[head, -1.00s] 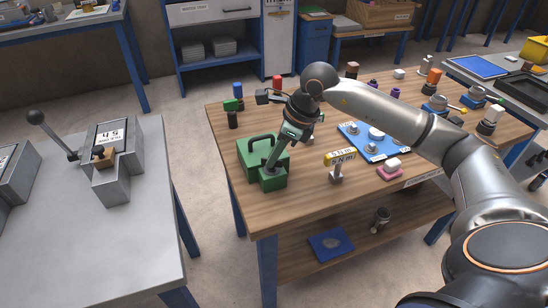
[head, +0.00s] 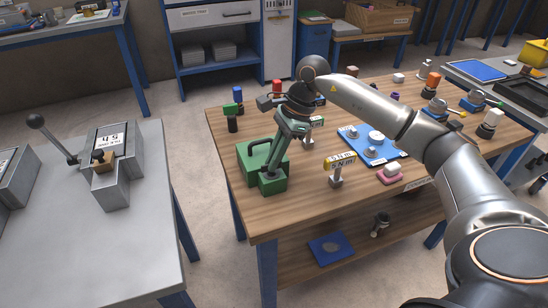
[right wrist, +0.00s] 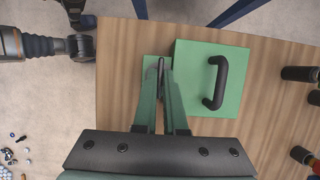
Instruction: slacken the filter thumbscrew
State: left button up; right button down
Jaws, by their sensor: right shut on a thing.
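A green box (head: 250,153) with a black handle stands at the near left corner of the wooden table, with a lower green block (head: 272,186) in front of it. My right gripper (head: 268,177) reaches down to the block, shut on the filter thumbscrew. In the right wrist view the two green fingers (right wrist: 161,68) close on the thumbscrew (right wrist: 161,64), of which only a thin, dark upright edge shows. The green box (right wrist: 192,103) and its handle (right wrist: 216,82) are just to the right of the fingers there. My left gripper is not in view.
A blue plate with knobs (head: 362,150) and a pink-based piece (head: 390,172) lie farther right. Bottles (head: 232,118) stand behind the box. A grey bench (head: 90,250) is at left.

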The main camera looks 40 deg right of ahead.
dwell(0.4)
jog(key=c, duration=1)
grip_release()
jog(key=shift+p+v, duration=0.45)
jog(key=shift+v, duration=5.85)
